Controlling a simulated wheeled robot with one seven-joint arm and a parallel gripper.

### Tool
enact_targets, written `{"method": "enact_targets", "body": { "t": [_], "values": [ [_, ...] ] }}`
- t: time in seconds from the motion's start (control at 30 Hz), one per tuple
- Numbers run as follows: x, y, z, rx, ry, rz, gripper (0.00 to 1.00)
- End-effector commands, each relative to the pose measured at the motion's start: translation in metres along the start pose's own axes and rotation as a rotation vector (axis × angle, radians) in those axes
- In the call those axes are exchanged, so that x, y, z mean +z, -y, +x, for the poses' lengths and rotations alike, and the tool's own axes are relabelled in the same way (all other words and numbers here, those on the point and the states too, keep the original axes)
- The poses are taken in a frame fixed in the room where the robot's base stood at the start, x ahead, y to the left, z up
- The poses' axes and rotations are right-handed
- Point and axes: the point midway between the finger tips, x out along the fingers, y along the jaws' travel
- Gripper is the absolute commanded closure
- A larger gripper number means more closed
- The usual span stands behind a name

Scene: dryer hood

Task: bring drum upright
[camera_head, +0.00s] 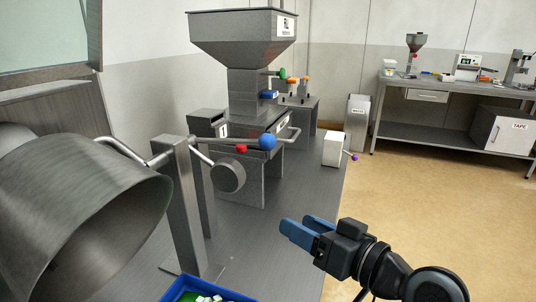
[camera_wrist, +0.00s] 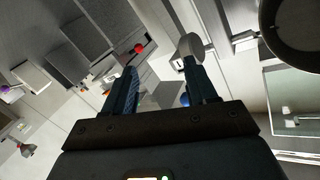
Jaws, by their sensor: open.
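The grey metal drum (camera_head: 75,215) is at the left in the head view, tilted, its open mouth facing down toward the front right. Its dark round mouth also shows at the upper right of the wrist view (camera_wrist: 297,28). A bent rod joins it to an upright stand (camera_head: 185,205), with a round grey knob (camera_head: 228,177) on the other side. That knob seems to show near the right fingertip in the wrist view (camera_wrist: 190,45). My gripper (camera_head: 302,226) is open and empty, right of the stand and apart from the drum; its two blue fingers also show in the wrist view (camera_wrist: 160,70).
A hopper machine (camera_head: 243,40) stands behind the stand, with a blue ball (camera_head: 267,142) and a red knob (camera_head: 241,148) at its front. A blue tray (camera_head: 205,292) with pale pieces lies at the front. The floor at right is clear before a far bench (camera_head: 455,88).

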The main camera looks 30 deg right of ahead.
Motion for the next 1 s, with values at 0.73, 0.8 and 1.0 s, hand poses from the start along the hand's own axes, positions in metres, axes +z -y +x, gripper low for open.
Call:
{"method": "enact_targets", "body": {
  "t": [0.73,0.8,1.0],
  "values": [
    [-0.128,0.020,0.041,-0.299,-0.021,-0.207,0.43],
    [-0.128,0.023,0.052,-0.298,-0.020,-0.208,0.43],
    [-0.128,0.031,0.081,-0.297,-0.021,-0.206,0.43]
  ]
}}
